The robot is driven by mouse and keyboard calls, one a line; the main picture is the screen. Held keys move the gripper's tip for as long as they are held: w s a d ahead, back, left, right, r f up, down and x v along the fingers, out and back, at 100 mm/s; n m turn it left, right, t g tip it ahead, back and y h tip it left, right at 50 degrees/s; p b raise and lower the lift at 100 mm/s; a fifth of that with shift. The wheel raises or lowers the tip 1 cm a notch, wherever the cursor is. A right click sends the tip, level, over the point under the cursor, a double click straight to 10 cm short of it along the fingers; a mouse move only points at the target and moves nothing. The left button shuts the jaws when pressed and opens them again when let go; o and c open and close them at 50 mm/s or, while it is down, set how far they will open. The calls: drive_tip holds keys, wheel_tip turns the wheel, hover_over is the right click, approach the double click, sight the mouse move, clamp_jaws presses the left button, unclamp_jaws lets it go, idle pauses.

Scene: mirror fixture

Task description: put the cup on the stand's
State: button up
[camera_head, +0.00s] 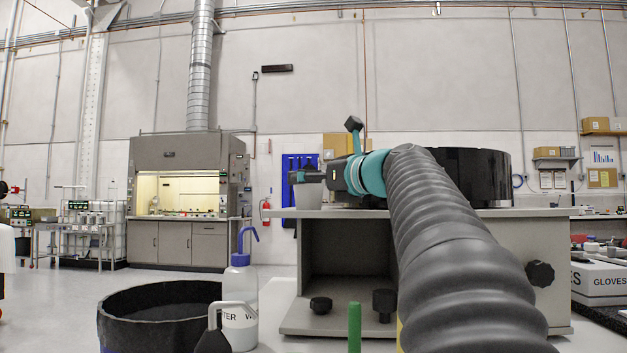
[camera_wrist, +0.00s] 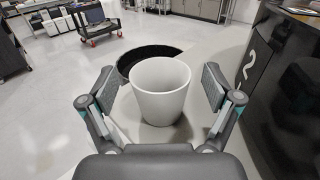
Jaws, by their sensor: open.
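A plain white cup (camera_wrist: 160,92) stands upright between the two fingers of my gripper (camera_wrist: 159,88) in the wrist view. The fingers are open, one on each side, with gaps to the cup wall. In the head view the cup (camera_head: 308,199) shows at the left end of the grey stand's top (camera_head: 350,213), with my gripper (camera_head: 306,177) at its rim height. The cup looks empty. The contact under its base is not clear. A large black round body (camera_head: 480,175) sits on the stand top, partly hidden behind my arm.
A black round bin (camera_head: 160,310) and a wash bottle with a blue nozzle (camera_head: 240,290) stand in front, left of the stand. The stand has an open bay and dark knobs. A black surface marked 2 (camera_wrist: 280,90) is close on the right. Gloves boxes (camera_head: 600,280) are at far right.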

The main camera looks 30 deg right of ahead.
drive_tip(key=shift+s, duration=0.1)
drive_tip(key=s+d, duration=0.2)
drive_tip(key=s, duration=0.9)
drive_tip(key=shift+s+d+b, duration=0.15)
drive_tip(key=shift+s+b, duration=0.15)
drive_tip(key=shift+b, duration=0.1)
idle(0.9)
